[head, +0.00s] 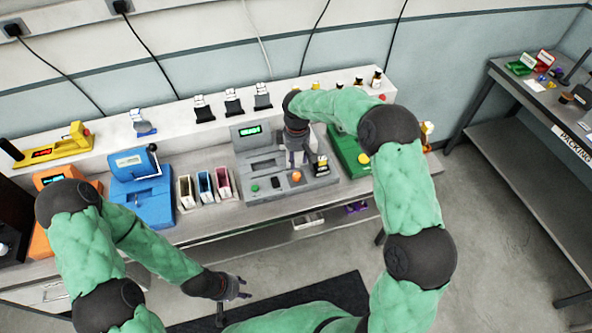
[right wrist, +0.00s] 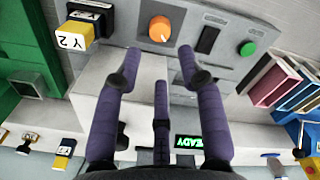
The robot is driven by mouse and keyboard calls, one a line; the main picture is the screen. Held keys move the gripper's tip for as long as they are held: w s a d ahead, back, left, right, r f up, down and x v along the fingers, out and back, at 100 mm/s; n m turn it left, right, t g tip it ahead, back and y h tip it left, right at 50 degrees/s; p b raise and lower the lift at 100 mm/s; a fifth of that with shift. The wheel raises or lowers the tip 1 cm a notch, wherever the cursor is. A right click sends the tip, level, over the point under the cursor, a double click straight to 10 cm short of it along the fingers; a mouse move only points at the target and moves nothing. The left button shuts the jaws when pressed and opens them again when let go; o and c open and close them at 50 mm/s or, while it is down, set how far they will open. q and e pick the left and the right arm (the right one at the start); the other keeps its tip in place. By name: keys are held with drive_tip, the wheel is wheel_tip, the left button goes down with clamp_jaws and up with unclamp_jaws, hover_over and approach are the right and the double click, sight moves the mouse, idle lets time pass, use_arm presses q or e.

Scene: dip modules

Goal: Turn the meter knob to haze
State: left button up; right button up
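The grey meter (head: 268,196) stands on the bench, with a lit green display (head: 249,130) that ends in "READY" in the right wrist view. Its orange knob (head: 296,176) sits on the front panel beside a green button (head: 255,187). The knob (right wrist: 160,28) also shows in the right wrist view, just beyond my fingertips and between their lines. My right gripper (right wrist: 160,55) is open and empty above the meter, apart from the knob. No haze mark is readable. My left gripper (head: 236,295) is open and empty, low in front of the bench.
A yellow-and-black block marked Y2 (right wrist: 73,30) stands next to the knob. A green device (head: 346,150) is right of the meter. Left of it are open bins (head: 204,187) and a blue device (head: 143,198). A packing table (head: 530,110) stands at the far right.

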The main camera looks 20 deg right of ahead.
sight(297, 174)
wheel_tip(297, 174, down, 9)
drive_tip(key=shift+w+r, duration=0.1)
drive_tip(key=shift+r, duration=0.05)
idle(0.4)
clamp_jaws()
